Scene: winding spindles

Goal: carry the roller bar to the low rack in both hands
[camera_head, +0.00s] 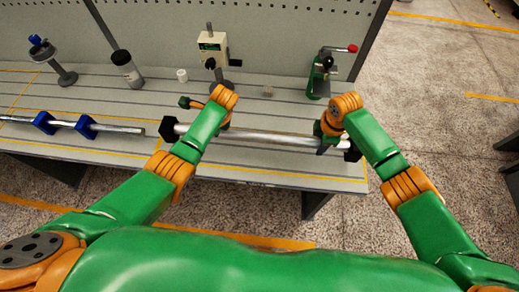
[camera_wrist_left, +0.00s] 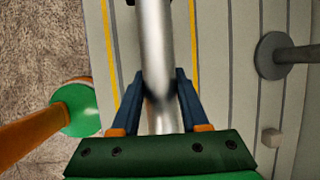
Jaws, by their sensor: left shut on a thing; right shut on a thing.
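The roller bar (camera_head: 270,138) is a silver rod with dark ends, lying crosswise over the front part of the bench. It also shows in the left wrist view (camera_wrist_left: 156,45), running between the fingers. My left gripper (camera_wrist_left: 162,92) is shut on the bar, one finger on each side; in the head view my left arm mostly hides it. My right gripper (camera_head: 326,142) is shut on the bar near its right end, its fingertips partly hidden by my wrist. I cannot tell if the bar touches the bench. I cannot make out a low rack for certain.
The grey bench (camera_head: 255,172) has yellow lines. At left, another silver bar (camera_head: 115,129) sits in blue blocks (camera_head: 44,122). Floor is open at right.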

